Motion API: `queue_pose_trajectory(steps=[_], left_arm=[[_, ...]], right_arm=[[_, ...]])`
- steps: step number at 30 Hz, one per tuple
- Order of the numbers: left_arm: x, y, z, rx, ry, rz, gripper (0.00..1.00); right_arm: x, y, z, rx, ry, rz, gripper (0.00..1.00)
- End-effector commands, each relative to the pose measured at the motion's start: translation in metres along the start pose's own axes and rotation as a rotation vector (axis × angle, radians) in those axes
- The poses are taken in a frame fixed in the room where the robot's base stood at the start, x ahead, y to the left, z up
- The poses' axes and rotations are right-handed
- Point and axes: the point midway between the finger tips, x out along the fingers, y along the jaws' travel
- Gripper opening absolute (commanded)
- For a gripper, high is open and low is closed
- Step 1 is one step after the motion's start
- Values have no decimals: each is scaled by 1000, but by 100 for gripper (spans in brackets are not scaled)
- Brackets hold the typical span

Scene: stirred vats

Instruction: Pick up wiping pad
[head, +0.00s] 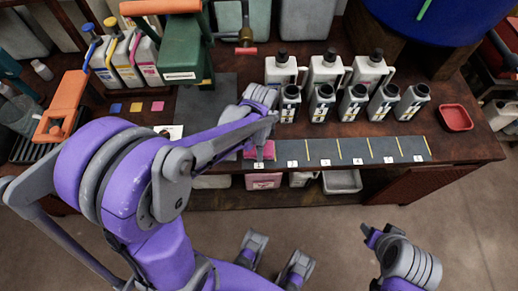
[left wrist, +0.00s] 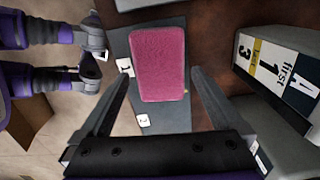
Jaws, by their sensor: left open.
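The wiping pad is a pink, rounded block (left wrist: 160,62) in the left wrist view, lying flat near the label 1 end of a dark mat strip (left wrist: 170,118). In the head view only a pink bit of the pad (head: 249,154) shows beside my left gripper (head: 262,153), which hides much of it. My left gripper (left wrist: 158,75) is open, with one finger on each side of the pad and a gap to both long sides. I cannot tell how high the fingertips are above the mat. My right wrist is at lower right in the head view; its jaws are not clear.
Several white jugs (head: 326,70) and dark-capped bottles (head: 353,102) stand just behind the strip. A red tray (head: 455,118) sits at the bench's right. A green machine (head: 185,52) stands left of the jugs. The strip's slots right of the pad are empty.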

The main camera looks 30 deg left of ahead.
Motion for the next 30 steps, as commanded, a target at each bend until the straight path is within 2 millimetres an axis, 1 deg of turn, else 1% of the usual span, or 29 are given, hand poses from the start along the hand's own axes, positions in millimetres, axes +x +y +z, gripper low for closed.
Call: queue_pose_trajectory(steps=[1, 3, 11, 14, 18, 23, 24, 30], left_arm=[[8, 0, -1, 1, 0, 0, 100], [13, 0, -1, 1, 0, 0, 100], [16, 0, -1, 1, 0, 0, 100], [15, 0, -1, 1, 0, 0, 84], [15, 0, -1, 1, 0, 0, 59], [15, 0, -1, 1, 0, 0, 30], [15, 0, -1, 1, 0, 0, 27], [14, 0, -1, 1, 0, 0, 27]], right_arm=[[2, 0, 1, 0, -1, 0, 54], [3, 0, 2, 0, -1, 0, 54], [2, 0, 2, 0, -1, 0, 54], [2, 0, 2, 0, -1, 0, 54], [2, 0, 2, 0, -1, 0, 54], [2, 0, 2, 0, -1, 0, 54], [2, 0, 2, 0, -1, 0, 54], [2, 0, 1, 0, -1, 0, 54]])
